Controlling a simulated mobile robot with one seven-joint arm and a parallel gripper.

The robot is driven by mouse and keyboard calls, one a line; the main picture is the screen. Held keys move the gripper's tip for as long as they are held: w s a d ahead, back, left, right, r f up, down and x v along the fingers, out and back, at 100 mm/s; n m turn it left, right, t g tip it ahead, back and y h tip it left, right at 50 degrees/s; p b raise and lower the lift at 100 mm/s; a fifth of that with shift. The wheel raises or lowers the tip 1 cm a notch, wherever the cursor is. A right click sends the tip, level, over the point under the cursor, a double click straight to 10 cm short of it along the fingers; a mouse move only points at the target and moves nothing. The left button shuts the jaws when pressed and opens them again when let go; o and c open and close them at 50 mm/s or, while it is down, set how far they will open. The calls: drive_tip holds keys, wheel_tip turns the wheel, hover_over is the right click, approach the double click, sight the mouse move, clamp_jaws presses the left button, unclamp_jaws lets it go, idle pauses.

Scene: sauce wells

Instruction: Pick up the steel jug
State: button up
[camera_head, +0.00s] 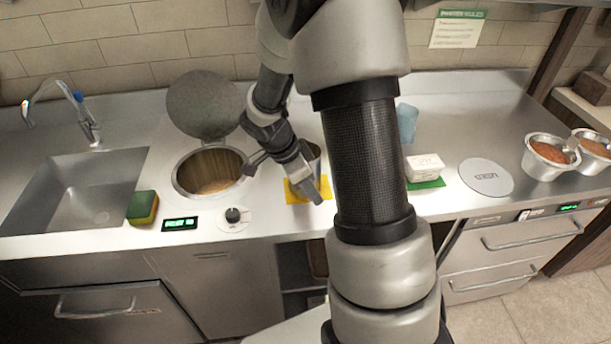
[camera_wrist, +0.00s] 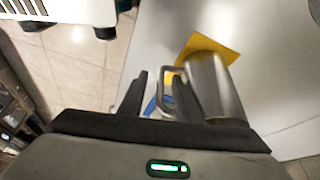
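In the head view the jug (camera_head: 313,152) shows only in part behind my gripper (camera_head: 314,194), and the yellow mat (camera_head: 293,192) lies under that area. In the wrist view my gripper (camera_wrist: 160,78) is open, with the handle seen between its two fingers and a gap beside it. I cannot tell whether a finger touches the jug.
Left of the jug is an open round well (camera_head: 212,186) with a raised lid (camera_head: 204,103). A sponge (camera_head: 142,207) and sink (camera_head: 80,190) lie farther left. A white block (camera_head: 424,167), a round lid (camera_head: 486,177) and filled steel pots (camera_head: 550,158) stand right.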

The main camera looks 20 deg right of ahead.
drive_tip(key=shift+f, duration=0.1)
clamp_jaws()
idle(1.4)
